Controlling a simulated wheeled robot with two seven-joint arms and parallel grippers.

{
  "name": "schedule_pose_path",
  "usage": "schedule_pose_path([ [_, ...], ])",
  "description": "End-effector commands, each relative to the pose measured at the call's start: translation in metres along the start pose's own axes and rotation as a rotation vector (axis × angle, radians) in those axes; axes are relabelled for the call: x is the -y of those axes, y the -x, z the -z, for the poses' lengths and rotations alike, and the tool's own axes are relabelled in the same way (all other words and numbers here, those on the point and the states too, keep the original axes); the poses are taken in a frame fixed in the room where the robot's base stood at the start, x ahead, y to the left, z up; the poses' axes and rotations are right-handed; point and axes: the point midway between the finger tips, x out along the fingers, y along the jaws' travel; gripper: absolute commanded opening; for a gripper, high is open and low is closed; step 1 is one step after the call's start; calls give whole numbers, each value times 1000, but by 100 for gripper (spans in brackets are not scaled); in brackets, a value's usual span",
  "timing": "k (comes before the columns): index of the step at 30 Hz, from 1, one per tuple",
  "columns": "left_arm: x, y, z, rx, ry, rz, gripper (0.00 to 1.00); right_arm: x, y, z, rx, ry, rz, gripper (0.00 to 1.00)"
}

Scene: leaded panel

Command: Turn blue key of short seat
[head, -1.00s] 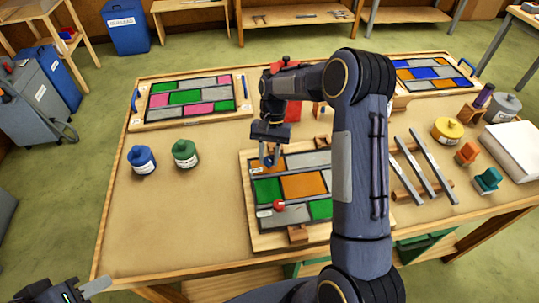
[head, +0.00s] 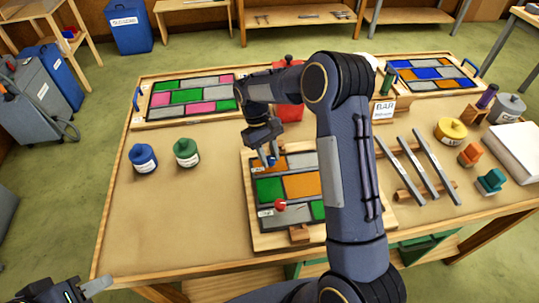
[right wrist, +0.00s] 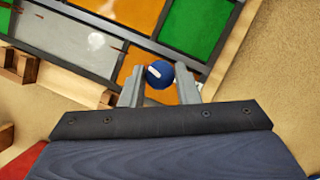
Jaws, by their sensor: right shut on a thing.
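The leaded panel (head: 285,237) lies on its wooden board in the middle of the bench, with green, orange and grey panes. The blue key (head: 272,162) is at its far left corner; its round blue knob also shows in the right wrist view (right wrist: 160,74). My right gripper (head: 267,160) is shut on the blue key, one finger each side of the knob. A red-knobbed key (head: 280,205) is nearer the front, beside a white label too small to read. My left gripper (head: 95,288) is at the lower left, away from the panel, partly out of frame.
Blue (head: 143,158) and green (head: 186,152) jars stand left of the panel. Another panel (head: 190,102) lies behind. My right arm covers the panel's right side. The bench's left front is clear.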

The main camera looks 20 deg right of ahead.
Motion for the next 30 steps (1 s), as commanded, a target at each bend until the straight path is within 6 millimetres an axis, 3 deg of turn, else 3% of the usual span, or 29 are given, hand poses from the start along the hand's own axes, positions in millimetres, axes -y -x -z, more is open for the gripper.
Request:
schedule_pose_path([
  [9, 0, -1, -1, 0, 0, 0, 36, 0, 1, 1, -4, 102, -44, 6],
  [24, 1, -1, -1, 0, 0, 0, 36, 1, 1, 1, -5, 117, -50, 6],
  [25, 1, -1, -1, 0, 0, 0, 36, 1, 1, 1, -5, 117, -49, 30],
  [30, 1, -1, -1, 0, 0, 0, 36, 1, 1, 0, -4, 117, -49, 50],
])
